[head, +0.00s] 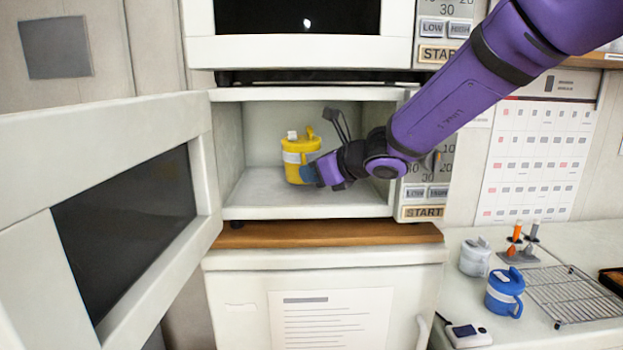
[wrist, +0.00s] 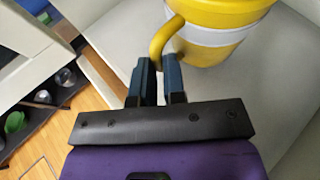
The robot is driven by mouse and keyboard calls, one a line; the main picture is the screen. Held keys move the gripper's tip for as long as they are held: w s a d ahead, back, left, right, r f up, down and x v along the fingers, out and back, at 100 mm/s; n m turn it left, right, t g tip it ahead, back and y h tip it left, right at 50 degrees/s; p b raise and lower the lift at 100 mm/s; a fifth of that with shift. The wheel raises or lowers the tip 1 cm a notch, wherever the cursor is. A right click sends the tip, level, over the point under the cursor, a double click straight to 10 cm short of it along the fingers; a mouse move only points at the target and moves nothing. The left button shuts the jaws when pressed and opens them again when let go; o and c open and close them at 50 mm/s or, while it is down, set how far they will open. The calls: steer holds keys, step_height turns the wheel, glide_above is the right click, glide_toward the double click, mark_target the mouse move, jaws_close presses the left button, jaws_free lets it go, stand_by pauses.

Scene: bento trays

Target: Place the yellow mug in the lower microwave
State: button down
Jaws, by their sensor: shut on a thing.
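The yellow mug (head: 300,156), with a white band and a lid, is inside the lower microwave (head: 228,200), upright and close to its floor. I cannot tell for sure whether its base touches the floor. My gripper (head: 310,174) reaches in from the right, at the mug's lower right side. In the wrist view, the mug (wrist: 218,15) is at the top, and the two fingers of my gripper (wrist: 160,82) are shut on its yellow handle. The lower microwave's door (head: 120,205) stands wide open to the left.
An upper microwave (head: 300,50) sits above, closed. The lower microwave stands on a wooden shelf (head: 325,234). On the right counter are a blue mug (head: 503,293), a grey mug (head: 474,257), and a wire rack (head: 567,292). The cavity floor left of the mug is clear.

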steer(key=shift+w+f, duration=0.1)
steer(key=shift+f, duration=0.6)
steer(key=shift+f, duration=0.2)
steer(key=c, duration=1.2)
jaws_free()
steer(key=shift+o, duration=0.2)
steer(key=shift+r, duration=0.25)
steer(key=v, duration=1.2)
